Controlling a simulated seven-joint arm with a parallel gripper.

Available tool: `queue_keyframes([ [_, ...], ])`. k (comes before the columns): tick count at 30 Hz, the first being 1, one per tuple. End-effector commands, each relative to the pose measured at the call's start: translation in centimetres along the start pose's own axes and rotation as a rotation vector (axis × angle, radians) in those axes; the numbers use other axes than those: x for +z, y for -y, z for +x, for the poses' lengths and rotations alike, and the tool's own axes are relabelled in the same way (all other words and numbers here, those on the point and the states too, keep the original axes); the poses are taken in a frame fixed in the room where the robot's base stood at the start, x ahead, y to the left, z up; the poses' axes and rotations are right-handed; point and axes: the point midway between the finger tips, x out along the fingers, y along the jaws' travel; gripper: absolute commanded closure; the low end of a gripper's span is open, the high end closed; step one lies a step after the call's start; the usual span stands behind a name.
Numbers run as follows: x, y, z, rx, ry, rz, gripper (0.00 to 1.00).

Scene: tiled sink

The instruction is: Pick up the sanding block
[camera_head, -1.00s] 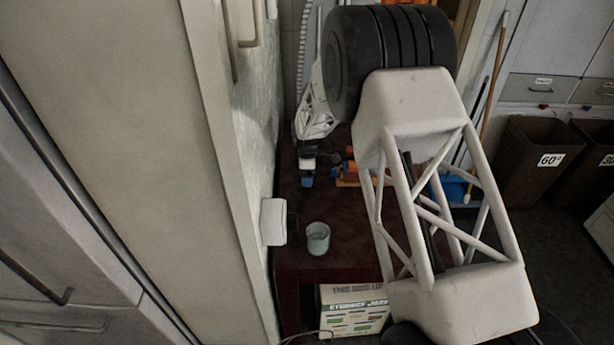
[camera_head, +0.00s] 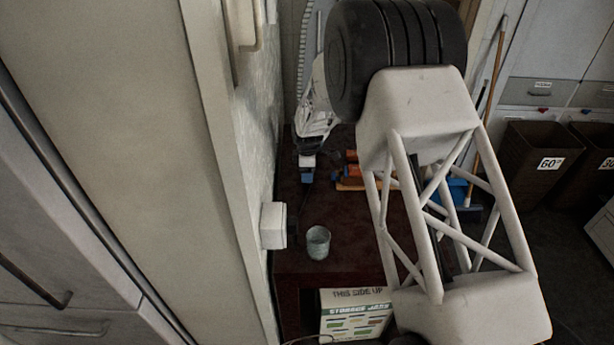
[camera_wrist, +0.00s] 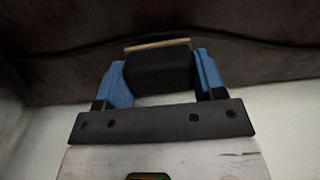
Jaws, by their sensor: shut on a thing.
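The sanding block (camera_wrist: 158,75) is a black block with a thin tan strip along its far edge. It shows in the wrist view between the two blue fingers of my gripper (camera_wrist: 160,60), which is shut on it, one finger at each side. In the head view my gripper (camera_head: 308,176) is small, with a blue finger showing over the far left part of the dark red table (camera_head: 345,222). I cannot make out the block there. The wrist view shows a dark brown surface beyond the block, and I cannot tell the gap between them.
A grey-green cup (camera_head: 318,242) stands near the table's front edge. Orange and brown items (camera_head: 352,180) lie to the right of my gripper. A wall with a white box (camera_head: 273,225) borders the left. A carton (camera_head: 355,312) is below, and brown bins (camera_head: 535,160) stand at right.

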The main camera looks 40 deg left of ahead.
Motion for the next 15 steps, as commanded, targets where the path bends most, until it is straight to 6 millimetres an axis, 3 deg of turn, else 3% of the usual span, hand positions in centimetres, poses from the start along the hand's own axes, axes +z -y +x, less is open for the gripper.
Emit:
queue_keyframes([
  [2,0.0,0.2,-1.0,-0.001,0.000,0.000,0.65],
  [15,1.0,6.4,-1.4,-0.002,0.000,0.000,0.65],
])
